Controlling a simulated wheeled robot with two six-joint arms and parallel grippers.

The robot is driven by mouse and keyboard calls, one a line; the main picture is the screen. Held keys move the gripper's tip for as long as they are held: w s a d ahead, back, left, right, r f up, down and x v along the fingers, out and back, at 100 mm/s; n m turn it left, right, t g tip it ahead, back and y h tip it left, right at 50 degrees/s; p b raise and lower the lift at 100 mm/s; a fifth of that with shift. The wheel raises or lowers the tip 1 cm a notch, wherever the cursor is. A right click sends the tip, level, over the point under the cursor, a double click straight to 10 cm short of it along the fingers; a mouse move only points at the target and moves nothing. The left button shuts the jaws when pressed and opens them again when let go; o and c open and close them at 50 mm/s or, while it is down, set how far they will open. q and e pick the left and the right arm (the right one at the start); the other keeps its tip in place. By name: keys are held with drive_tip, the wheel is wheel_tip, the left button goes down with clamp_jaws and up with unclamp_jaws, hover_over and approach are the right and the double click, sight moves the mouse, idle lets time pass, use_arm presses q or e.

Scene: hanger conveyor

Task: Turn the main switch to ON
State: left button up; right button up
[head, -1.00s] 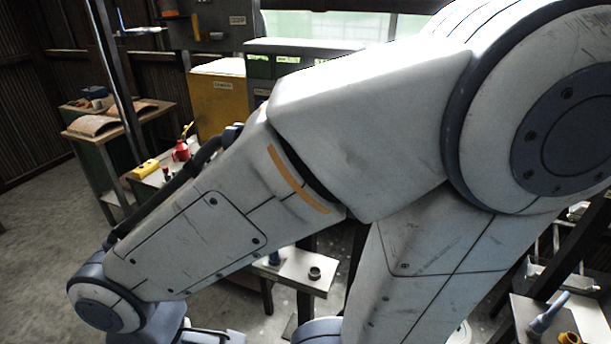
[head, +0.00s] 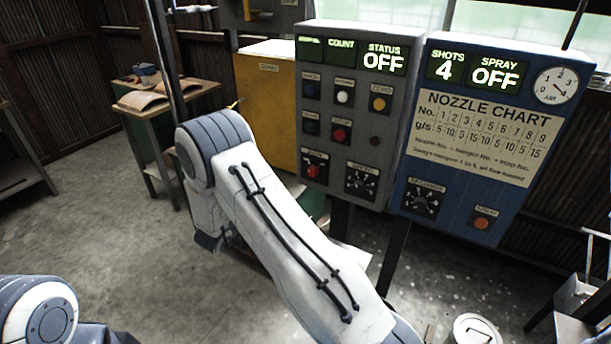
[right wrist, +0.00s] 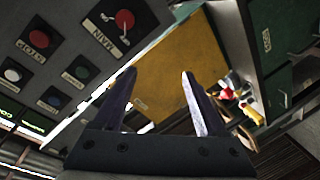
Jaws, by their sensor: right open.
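The main switch (head: 313,171) is a red knob at the lower left of the grey control panel (head: 340,198), whose status display reads OFF. In the head view the right gripper is hidden behind my arm. My left gripper is out of view.
A blue panel (head: 405,158) with a nozzle chart stands right of the grey one; its spray display reads OFF. A yellow cabinet (head: 262,110) stands behind on the left. Other buttons and a dial (head: 361,182) sit close to the switch.

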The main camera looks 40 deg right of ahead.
sight(310, 172)
drive_tip(key=d+g+h+p, duration=0.1)
drive_tip(key=d, duration=0.3)
drive_tip(key=s+d+h+p, duration=0.1)
drive_tip(key=d, duration=0.4)
drive_tip(key=d+g+h+p, duration=0.1)
drive_tip(key=d, duration=0.3)
drive_tip(key=shift+s+d+f+m+g, duration=0.15)
drive_tip(key=shift+f+m+g, duration=0.15)
drive_tip(key=shift+m, duration=0.1)
drive_tip(key=shift+w+d+p, duration=0.2)
drive_tip(key=shift+d+p, duration=0.15)
drive_tip(key=shift+d, duration=0.15)
clamp_jaws()
